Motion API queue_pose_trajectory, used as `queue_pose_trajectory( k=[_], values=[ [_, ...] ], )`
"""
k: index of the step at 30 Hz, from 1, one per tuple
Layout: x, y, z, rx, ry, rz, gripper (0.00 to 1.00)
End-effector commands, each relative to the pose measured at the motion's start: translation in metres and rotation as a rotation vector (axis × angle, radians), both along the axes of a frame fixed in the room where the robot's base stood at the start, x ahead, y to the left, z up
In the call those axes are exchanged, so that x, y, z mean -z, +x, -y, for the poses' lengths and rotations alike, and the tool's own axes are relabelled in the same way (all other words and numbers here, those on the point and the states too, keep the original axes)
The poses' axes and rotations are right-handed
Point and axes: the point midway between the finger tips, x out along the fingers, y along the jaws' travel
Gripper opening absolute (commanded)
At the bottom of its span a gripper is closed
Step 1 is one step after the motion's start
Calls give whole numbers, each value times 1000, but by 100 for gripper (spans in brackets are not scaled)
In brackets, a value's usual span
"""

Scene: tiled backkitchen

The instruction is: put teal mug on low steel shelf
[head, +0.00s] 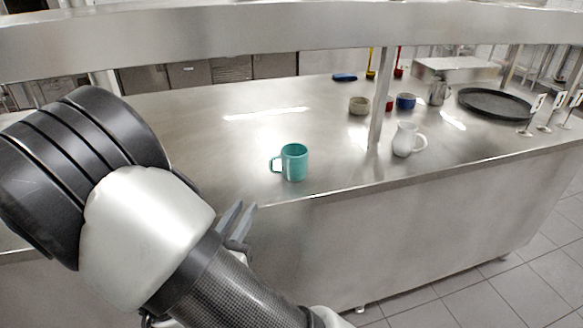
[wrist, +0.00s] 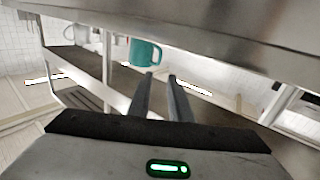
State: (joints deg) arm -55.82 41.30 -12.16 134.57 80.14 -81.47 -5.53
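The teal mug (head: 294,163) stands upright on the steel counter near its front edge, with its handle to the left. It also shows in the wrist view (wrist: 143,52), upside down, beyond my fingertips. My gripper (head: 240,215) is in front of the counter edge, to the lower left of the mug and apart from it. In the wrist view my gripper (wrist: 161,77) has its two fingers apart with nothing between them. A low, raised steel platform (head: 455,67) stands at the counter's back right; it looks like the low steel shelf. Its top appears bare.
A white pitcher (head: 404,140) stands right of the mug, beside a steel post (head: 378,105). An overhead steel shelf (head: 290,27) spans above.

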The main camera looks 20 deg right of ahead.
Motion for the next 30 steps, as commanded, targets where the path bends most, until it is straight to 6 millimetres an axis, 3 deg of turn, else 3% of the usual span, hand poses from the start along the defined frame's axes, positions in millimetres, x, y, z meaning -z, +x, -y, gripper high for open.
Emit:
queue_pose_trajectory(
  k=[15, 25, 30],
  values=[
    [0, 86, 57, 2, 4, 0, 19],
    [2, 104, 69, 2, 3, -1, 19],
    [5, 124, 85, 3, 3, 0, 19]
  ],
)
